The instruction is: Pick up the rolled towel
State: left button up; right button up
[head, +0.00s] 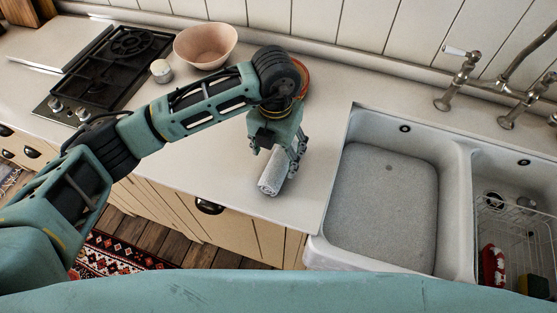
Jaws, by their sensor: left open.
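A rolled towel (271,181), pale grey-white, lies on the counter near its front edge, left of the sink. My left gripper (277,168) points down over the towel, with its open fingers around the towel's upper part. I cannot tell whether the fingers touch it. The far end of the towel is hidden by the gripper. My right gripper is not in view.
The white double sink (343,190) is close on the right, with a wire rack (520,235) in its right basin. A pinkish bowl (205,45), a small white jar (161,71) and a black gas hob (110,70) stand at the back left. Counter left of the towel is clear.

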aim_at(278, 159)
pick_arm(q)
jog(key=f, duration=0.1)
jog(key=f+p, duration=0.2)
jog(key=shift+d+f, duration=0.3)
jog(key=shift+f, duration=0.55)
jog(key=c, duration=1.2)
jog(key=shift+c, duration=0.2)
